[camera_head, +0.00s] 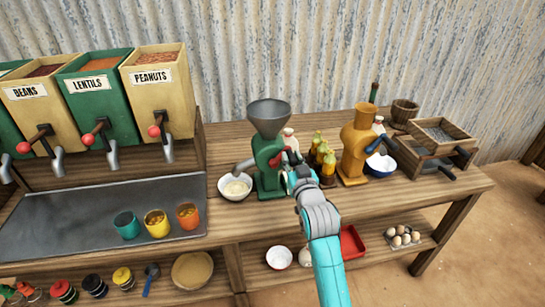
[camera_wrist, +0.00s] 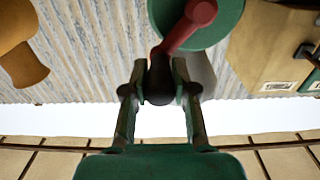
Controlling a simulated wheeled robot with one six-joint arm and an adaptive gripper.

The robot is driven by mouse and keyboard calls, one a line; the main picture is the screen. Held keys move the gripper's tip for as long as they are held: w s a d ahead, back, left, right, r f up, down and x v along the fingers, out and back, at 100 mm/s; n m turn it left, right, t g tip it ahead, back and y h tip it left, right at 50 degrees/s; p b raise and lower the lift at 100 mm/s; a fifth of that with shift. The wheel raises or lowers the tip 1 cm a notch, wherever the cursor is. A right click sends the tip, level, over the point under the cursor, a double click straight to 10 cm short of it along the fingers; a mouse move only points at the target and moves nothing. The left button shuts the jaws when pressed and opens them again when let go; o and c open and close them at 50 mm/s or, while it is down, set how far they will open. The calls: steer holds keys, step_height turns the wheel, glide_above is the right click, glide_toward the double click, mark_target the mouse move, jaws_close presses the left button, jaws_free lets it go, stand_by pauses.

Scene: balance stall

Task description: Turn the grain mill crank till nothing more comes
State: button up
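The green grain mill (camera_head: 267,168) with its grey hopper (camera_head: 269,118) stands on the wooden counter; the hopper's inside is hard to make out. Its red crank (camera_head: 277,153) is on the right side, partly hidden by my gripper. A white bowl (camera_head: 228,194) with pale meal in it sits under the spout at the left. My gripper (camera_head: 290,172) is beside the mill. In the wrist view the red crank arm (camera_wrist: 188,25) runs to a dark handle knob (camera_wrist: 160,82), and the fingers of my gripper (camera_wrist: 160,92) are closed around that knob.
Yellow-topped bottles (camera_head: 323,160) and an ochre mill (camera_head: 356,145) stand close at the right, with a blue-white bowl (camera_head: 380,166) beyond. Dispensers (camera_head: 160,90) and a grey tray (camera_head: 80,215) with three cups are at the left. A red tray (camera_head: 352,243) lies on the lower shelf.

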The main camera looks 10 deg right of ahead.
steer(key=o, duration=0.6)
steer(key=shift+c, duration=0.2)
steer(key=shift+s, duration=4)
steer(key=s+f+g, duration=0.1)
steer(key=s+f, duration=0.7)
steer(key=s, duration=0.4)
steer(key=s+f+g, duration=0.1)
steer(key=s+f, duration=0.8)
steer(key=s, duration=0.4)
steer(key=s+r+g, duration=0.1)
steer(key=s+r, duration=0.1)
steer(key=s, duration=2.3)
steer(key=shift+s+a+r, duration=0.15)
steer(key=shift+s+r, duration=0.1)
steer(key=shift+r, duration=0.1)
